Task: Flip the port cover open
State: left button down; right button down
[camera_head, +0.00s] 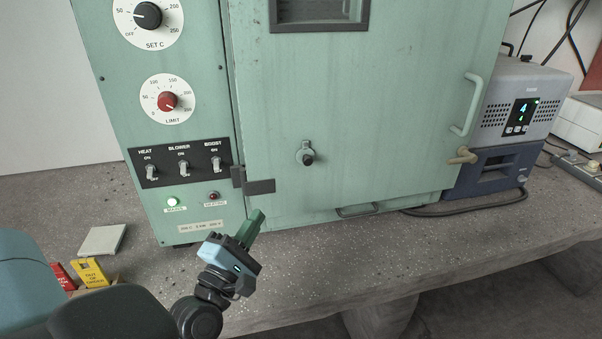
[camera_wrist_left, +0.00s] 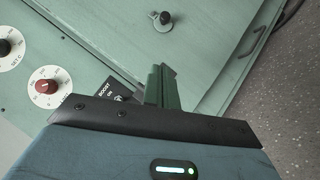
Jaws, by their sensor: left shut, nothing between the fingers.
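The port cover (camera_head: 305,152) is a small metal piece with a dark round part, low on the green oven door (camera_head: 380,110). In the left wrist view the port cover (camera_wrist_left: 161,20) shows near the top edge, beyond my fingers. I cannot tell how it is hinged. My left gripper (camera_head: 257,216) is shut and empty, with its green fingers together. It is below and to the left of the cover, apart from it, in front of the door's lower left corner. In the left wrist view my left gripper (camera_wrist_left: 161,72) points toward the door. My right gripper is not in view.
A door hinge (camera_head: 258,187) and a panel of switches (camera_head: 182,162) are near my left gripper. A handle (camera_head: 473,105) and a brass latch (camera_head: 462,156) are on the door's right. A grey-blue instrument (camera_head: 510,115) stands at right. The concrete bench (camera_head: 330,255) is clear in front.

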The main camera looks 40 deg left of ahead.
pick_arm(q)
jog(key=shift+s+r, duration=0.1)
jog(key=p, duration=0.2)
send_near(300, 158)
jog(key=w+a, duration=0.2)
jog(key=a, duration=0.1)
jog(key=w+d, duration=0.1)
jog(key=w+d+r, duration=0.1)
jog(key=shift+w+d+r+p, duration=0.1)
jog(key=shift+w+r+p, duration=0.15)
jog(key=shift+r+p, duration=0.1)
jog(key=shift+w+d, duration=0.25)
jog(key=shift+w, duration=0.05)
jog(key=shift+w+d+f+n+b, duration=0.1)
jog(key=shift+f+n+b, duration=0.1)
jog(key=shift+n+b, duration=0.3)
